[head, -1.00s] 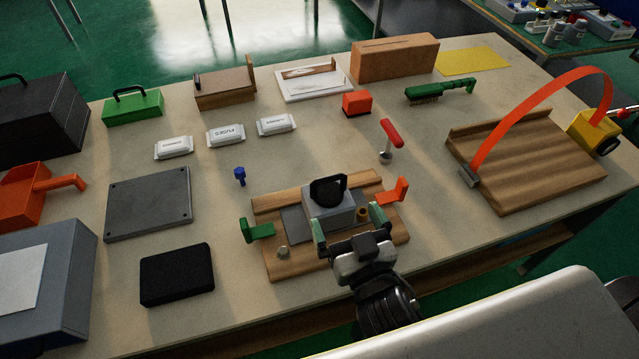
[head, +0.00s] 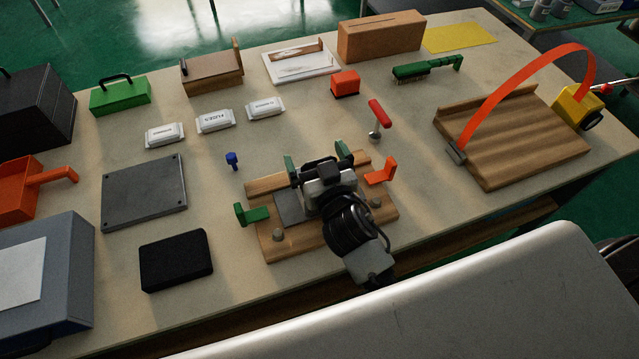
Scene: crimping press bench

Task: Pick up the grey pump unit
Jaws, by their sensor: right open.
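The grey pump unit (head: 309,200) sits on a dark plate on the wooden fixture (head: 270,243) near the bench's front edge. My right gripper and wrist hide most of it, including most of its black handle. My right gripper (head: 316,162) is open over the pump unit, with one green-tipped finger on each side of the handle area. I cannot tell whether the fingers touch it. My left gripper is not in view.
A green clamp (head: 252,214) and an orange clamp (head: 382,172) flank the fixture. A red-handled tool (head: 377,118) stands behind it and a blue knob (head: 232,160) at back left. A black pad (head: 176,260) lies left. The bench between is clear.

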